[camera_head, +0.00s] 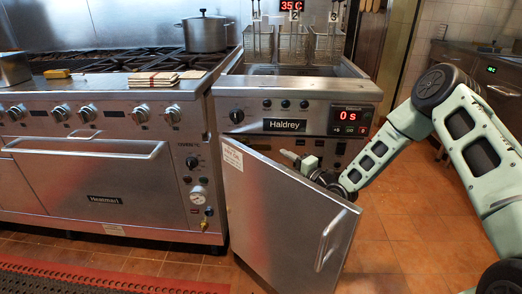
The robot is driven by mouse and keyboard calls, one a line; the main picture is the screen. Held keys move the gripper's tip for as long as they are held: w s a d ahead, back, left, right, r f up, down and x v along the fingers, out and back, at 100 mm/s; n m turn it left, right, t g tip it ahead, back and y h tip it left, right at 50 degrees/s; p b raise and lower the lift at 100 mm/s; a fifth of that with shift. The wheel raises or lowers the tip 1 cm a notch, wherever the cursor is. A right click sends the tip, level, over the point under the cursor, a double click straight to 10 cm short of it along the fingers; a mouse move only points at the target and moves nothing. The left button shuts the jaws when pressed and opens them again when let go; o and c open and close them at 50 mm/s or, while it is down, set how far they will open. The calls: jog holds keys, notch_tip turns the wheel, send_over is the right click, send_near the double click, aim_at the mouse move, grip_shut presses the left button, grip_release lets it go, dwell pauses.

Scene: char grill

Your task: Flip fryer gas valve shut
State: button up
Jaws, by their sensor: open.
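The fryer (285,90), labelled Haldrey, stands in the middle with a display reading "0 s". Its metal cabinet door (275,215) is swung open toward me, with a vertical handle (330,240) at its right side. My gripper (291,157) is open, reaching in from the right just above and behind the door's top edge, in front of the fryer's opening. The door hides part of my gripper and most of the cabinet inside. I cannot make out the fryer's gas valve.
Fryer baskets (293,43) hang above the fryer. A red mat (100,283) lies in front. The tiled floor (400,235) at right is partly clear.

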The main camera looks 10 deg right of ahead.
aim_at(265, 149)
jog(key=b+x, duration=0.1)
jog(key=x, duration=1)
jog(key=shift+w+a, duration=0.1)
jog(key=shift+w, duration=0.25)
grip_shut()
